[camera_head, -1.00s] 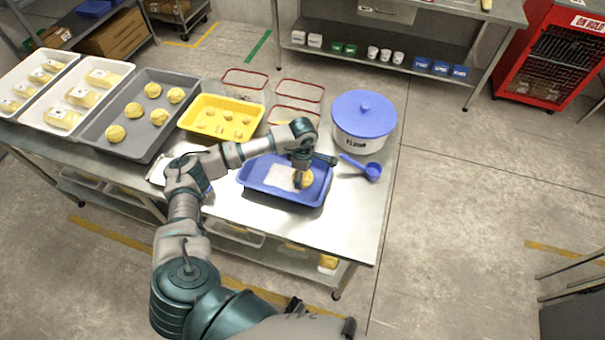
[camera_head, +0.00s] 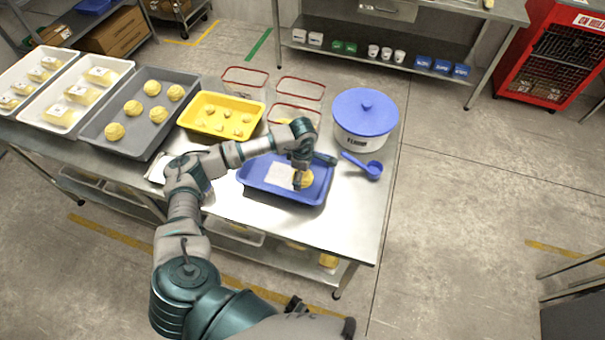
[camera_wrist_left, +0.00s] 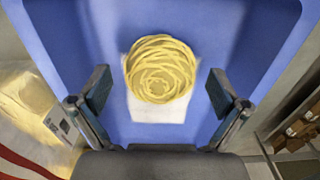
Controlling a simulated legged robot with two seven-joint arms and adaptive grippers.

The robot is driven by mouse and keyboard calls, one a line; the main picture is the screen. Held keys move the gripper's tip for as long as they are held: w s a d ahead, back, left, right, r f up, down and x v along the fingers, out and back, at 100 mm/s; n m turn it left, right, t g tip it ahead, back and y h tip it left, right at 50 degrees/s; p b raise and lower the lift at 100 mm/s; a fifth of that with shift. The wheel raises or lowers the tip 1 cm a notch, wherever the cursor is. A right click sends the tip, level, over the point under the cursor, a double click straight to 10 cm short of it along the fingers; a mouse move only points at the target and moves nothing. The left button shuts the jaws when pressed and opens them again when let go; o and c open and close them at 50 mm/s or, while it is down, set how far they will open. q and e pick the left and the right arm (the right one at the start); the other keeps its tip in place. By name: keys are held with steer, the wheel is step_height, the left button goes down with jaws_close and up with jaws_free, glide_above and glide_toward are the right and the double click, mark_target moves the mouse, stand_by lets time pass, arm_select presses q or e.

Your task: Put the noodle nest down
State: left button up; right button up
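The noodle nest (camera_head: 308,180), a pale yellow coil, is in the right part of the blue tray (camera_head: 254,184) in the head view. In the left wrist view the nest (camera_wrist_left: 160,68) appears over a white sheet (camera_wrist_left: 155,112) in the tray. My left gripper (camera_head: 299,181) points down over the nest. Its two fingers are spread, one on each side, with visible gaps between them and the nest. The fingers partly hide the nest in the head view.
A white flour tub (camera_head: 361,141) with a blue lid and a blue scoop (camera_head: 373,170) stand right of the tray. A yellow tray (camera_head: 190,127) and a grey tray (camera_head: 137,147) with several nests lie to the left. Red-rimmed clear containers (camera_head: 300,90) stand behind.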

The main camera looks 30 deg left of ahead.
arm_select(q)
steer(key=shift+r, duration=0.15)
arm_select(e)
steer(key=shift+r, duration=0.1)
arm_select(q)
steer(key=shift+r+p, duration=0.65)
steer(key=shift+r, duration=0.05)
step_height(320, 180, up, 12)
steer(key=shift+f+b, duration=0.2)
steer(key=shift+b, duration=0.15)
arm_select(e)
steer(key=shift+s+f, duration=0.4)
steer(key=shift+s, duration=0.3)
steer(key=shift+s, duration=0.1)
